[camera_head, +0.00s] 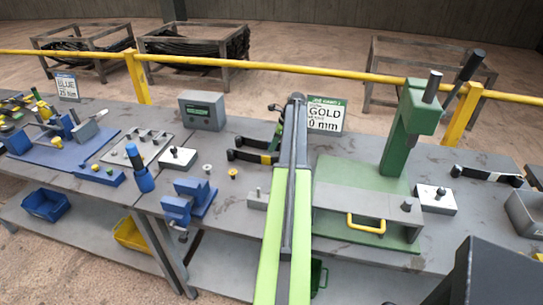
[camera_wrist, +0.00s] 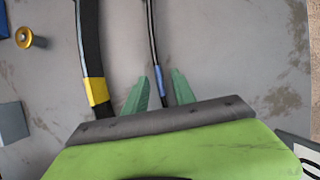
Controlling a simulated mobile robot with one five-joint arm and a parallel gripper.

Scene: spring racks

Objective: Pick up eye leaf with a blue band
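The eye leaf with a blue band (camera_wrist: 154,45) is a thin dark strip lying on the grey bench, its blue band (camera_wrist: 161,82) at the middle of the wrist view. My gripper (camera_wrist: 156,84) is open, with one green finger on each side of this leaf near the band and gaps visible. Contact with the bench cannot be told. In the head view my gripper (camera_head: 278,130) is beyond the two dark leaves' near ends, partly hidden by my arm. The upper dark leaf (camera_head: 252,143) there appears to be the same one; its band is not clear.
A wider leaf with a yellow band (camera_wrist: 90,50) lies close to the left. A gold knob (camera_wrist: 24,37) is farther left. In the head view, a green press (camera_head: 410,125) stands right, a GOLD sign (camera_head: 325,115) behind, and a blue vise (camera_head: 188,202) front left.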

